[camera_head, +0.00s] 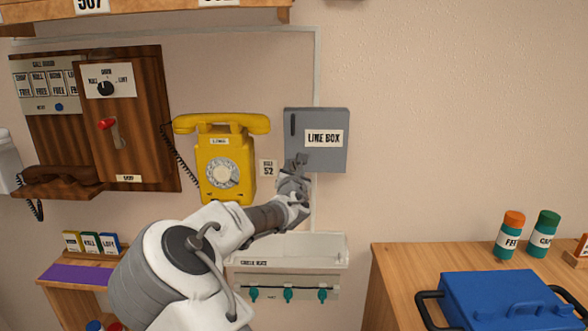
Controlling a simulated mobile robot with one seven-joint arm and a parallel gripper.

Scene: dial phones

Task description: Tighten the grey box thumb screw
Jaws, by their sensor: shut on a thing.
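The grey line box (334,160) is fixed to the wall right of the yellow phone, with a white "LINE BOX" label and a dark slot or handle at its upper left. My gripper (300,160) is at the lower left part of the box, in front of it. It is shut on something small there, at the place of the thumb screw. The screw itself is hidden behind my fingers. The box front looks closed.
A yellow dial phone (220,145) hangs just left of my gripper. A white tray (335,250) with teal hooks under it is below. A blue case (515,300) sits on the right table.

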